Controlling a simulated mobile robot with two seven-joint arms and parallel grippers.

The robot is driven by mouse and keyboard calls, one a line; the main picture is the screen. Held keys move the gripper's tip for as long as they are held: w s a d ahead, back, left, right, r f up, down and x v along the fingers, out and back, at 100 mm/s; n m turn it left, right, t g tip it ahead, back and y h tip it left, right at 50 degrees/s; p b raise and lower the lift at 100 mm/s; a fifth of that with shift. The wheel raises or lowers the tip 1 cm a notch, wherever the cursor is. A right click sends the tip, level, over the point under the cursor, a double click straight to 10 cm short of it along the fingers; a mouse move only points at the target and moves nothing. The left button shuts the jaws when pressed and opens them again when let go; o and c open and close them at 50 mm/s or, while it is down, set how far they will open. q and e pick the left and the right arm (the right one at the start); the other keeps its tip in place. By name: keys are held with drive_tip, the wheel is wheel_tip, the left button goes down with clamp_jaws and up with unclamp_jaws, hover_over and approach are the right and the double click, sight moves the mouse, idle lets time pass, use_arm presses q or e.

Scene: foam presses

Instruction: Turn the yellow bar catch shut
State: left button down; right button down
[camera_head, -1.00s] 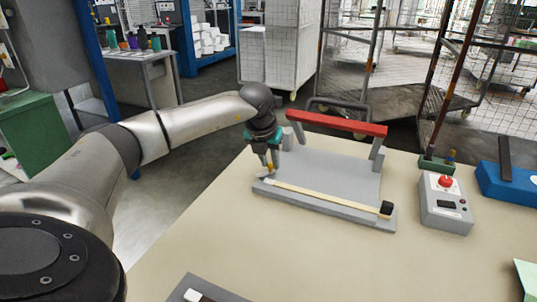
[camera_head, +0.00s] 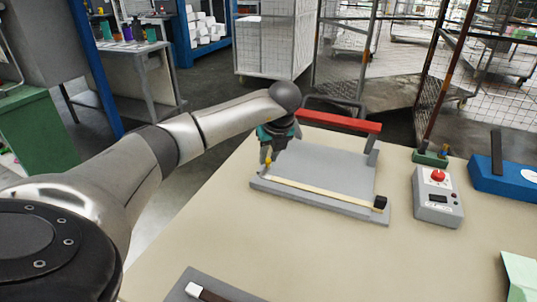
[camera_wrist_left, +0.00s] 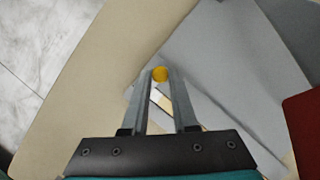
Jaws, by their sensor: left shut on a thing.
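The grey foam press (camera_head: 335,172) lies on the beige table with its red handle bar (camera_head: 338,121) raised at the back. The yellow bar catch (camera_head: 267,161) is at the press's front left corner. In the left wrist view its round yellow end (camera_wrist_left: 160,74) sits between the fingertips. My left gripper (camera_head: 267,158) points down at that corner, shut on the yellow catch; it also shows in the left wrist view (camera_wrist_left: 158,77). Most of the catch's bar is hidden by the fingers. My right gripper is not in view.
A pale strip (camera_head: 320,193) runs along the press's front edge to a black block (camera_head: 380,202). A grey control box (camera_head: 437,198) with a red button stands to the right, beside a blue case (camera_head: 505,180). The table (camera_head: 320,245) in front of the press is mostly clear.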

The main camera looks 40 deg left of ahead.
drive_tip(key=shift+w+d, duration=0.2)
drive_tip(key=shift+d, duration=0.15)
use_arm(q)
drive_tip(key=c, duration=0.7)
unclamp_jaws()
drive_tip(key=p+v, duration=0.2)
drive_tip(key=v, duration=1.3)
drive_tip(key=shift+w+r, duration=0.1)
drive_tip(key=shift+r, duration=0.05)
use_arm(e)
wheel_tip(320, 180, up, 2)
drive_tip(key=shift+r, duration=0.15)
